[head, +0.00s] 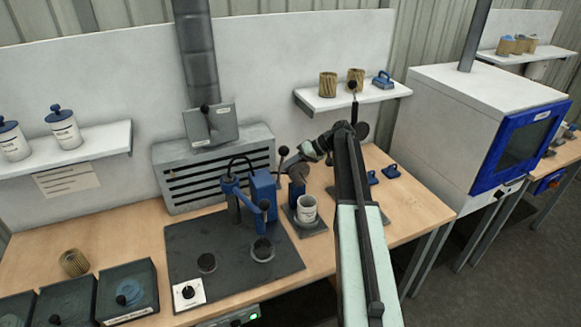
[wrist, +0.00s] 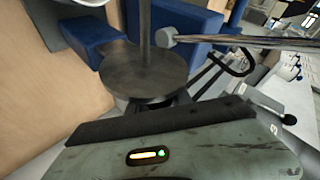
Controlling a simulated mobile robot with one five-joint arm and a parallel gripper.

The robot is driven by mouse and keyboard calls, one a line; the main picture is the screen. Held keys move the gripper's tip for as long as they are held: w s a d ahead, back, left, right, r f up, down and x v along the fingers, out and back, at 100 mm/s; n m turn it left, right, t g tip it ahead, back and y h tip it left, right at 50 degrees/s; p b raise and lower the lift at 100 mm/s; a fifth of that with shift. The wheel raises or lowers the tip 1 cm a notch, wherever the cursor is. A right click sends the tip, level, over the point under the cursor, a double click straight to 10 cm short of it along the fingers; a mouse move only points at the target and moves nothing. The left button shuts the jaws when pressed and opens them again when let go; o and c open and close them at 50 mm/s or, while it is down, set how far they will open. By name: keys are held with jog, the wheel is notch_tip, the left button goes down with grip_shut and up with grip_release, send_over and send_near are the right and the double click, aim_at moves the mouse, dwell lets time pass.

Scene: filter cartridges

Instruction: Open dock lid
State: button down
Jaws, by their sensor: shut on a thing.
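The dock stands on a dark base plate (head: 318,229) at the middle right of the bench, with a blue upright and a white cup (head: 307,210) in front of it. My gripper (head: 292,160) is just above the blue upright, at the grey dock lid, and shut on it; the jaws are small and partly hidden in the head view. A ball-ended stalk (head: 283,151) stands up beside the gripper. In the wrist view, a dark round disc (wrist: 150,78) with an upright post lies just beyond my gripper body; the fingertips are hidden there.
A blue press (head: 262,190) on a dark mat (head: 190,245) stands left of the dock. A shelf (head: 335,101) with brown cartridges is behind my arm. Small blue pieces (head: 391,171) lie to the right. A white-and-blue cabinet (head: 470,110) stands right. The right front bench is clear.

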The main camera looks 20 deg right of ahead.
jog(key=shift+s+d+f, duration=0.1)
jog(key=shift+d+f, duration=0.1)
jog(key=shift+f, duration=0.05)
jog(key=c, duration=1.5)
grip_release()
jog(key=o, duration=0.3)
jog(key=shift+w+d+f, duration=0.1)
jog(key=shift+w, duration=0.1)
jog(key=p+v, duration=0.5)
jog(key=v, duration=0.2)
jog(key=shift+s+d+r, duration=0.2)
jog(key=shift+r, duration=0.15)
